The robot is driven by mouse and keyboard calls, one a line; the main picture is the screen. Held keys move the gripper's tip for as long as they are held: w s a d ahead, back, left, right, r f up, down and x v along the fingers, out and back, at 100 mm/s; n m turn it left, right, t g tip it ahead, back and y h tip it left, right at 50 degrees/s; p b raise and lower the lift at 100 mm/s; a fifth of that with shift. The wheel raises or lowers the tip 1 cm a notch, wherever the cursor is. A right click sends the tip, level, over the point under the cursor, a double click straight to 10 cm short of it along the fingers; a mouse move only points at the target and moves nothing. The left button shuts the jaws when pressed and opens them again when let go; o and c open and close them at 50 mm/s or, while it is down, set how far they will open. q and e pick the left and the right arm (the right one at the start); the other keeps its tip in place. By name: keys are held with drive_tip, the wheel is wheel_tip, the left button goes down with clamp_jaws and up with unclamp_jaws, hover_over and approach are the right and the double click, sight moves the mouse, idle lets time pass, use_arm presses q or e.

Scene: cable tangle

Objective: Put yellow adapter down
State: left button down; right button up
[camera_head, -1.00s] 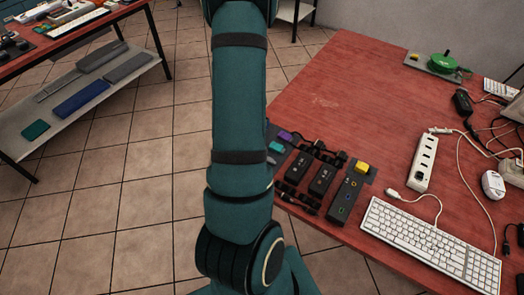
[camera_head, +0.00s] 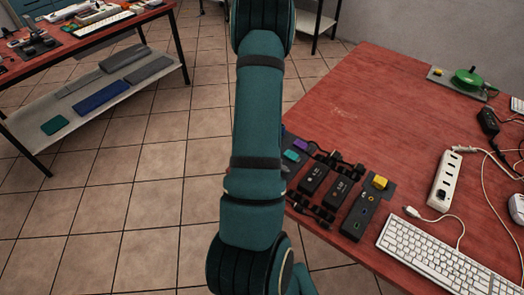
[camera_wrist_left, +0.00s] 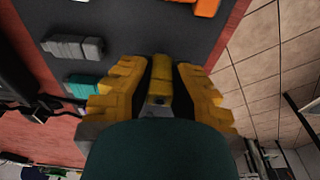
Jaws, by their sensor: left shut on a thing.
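My left gripper (camera_wrist_left: 158,85) shows in the left wrist view with its two yellow fingers. It is shut on the yellow adapter (camera_wrist_left: 160,76), which sits between the fingers. The fingers point toward the edge of a dark grey mat (camera_wrist_left: 130,25). Whether the adapter touches the mat I cannot tell. A grey adapter (camera_wrist_left: 74,47), a teal adapter (camera_wrist_left: 82,85) and an orange piece (camera_wrist_left: 206,7) lie on the mat. In the head view a teal arm of mine crosses the middle, and neither gripper shows there.
The red table (camera_head: 345,115) carries black adapters (camera_head: 313,180), a yellow block (camera_head: 380,182), a white power strip (camera_head: 445,178), a keyboard (camera_head: 440,262) and loose cables. A green reel (camera_head: 468,79) stands at the back. The table's back left is clear. Tiled floor (camera_head: 150,215) lies left.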

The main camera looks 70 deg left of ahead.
use_arm(q)
drive_tip(key=shift+r, duration=0.1)
drive_tip(key=shift+f, duration=0.2)
drive_tip(key=c, duration=1)
unclamp_jaws()
drive_tip(key=shift+c, duration=0.2)
drive_tip(key=shift+r, duration=0.2)
wheel_tip(320, 180, up, 12)
drive_tip(key=s+p, duration=0.1)
drive_tip(key=p, duration=0.3)
drive_tip(key=shift+s+d, duration=0.15)
drive_tip(key=shift+d, duration=0.25)
drive_tip(key=shift+f, duration=0.1)
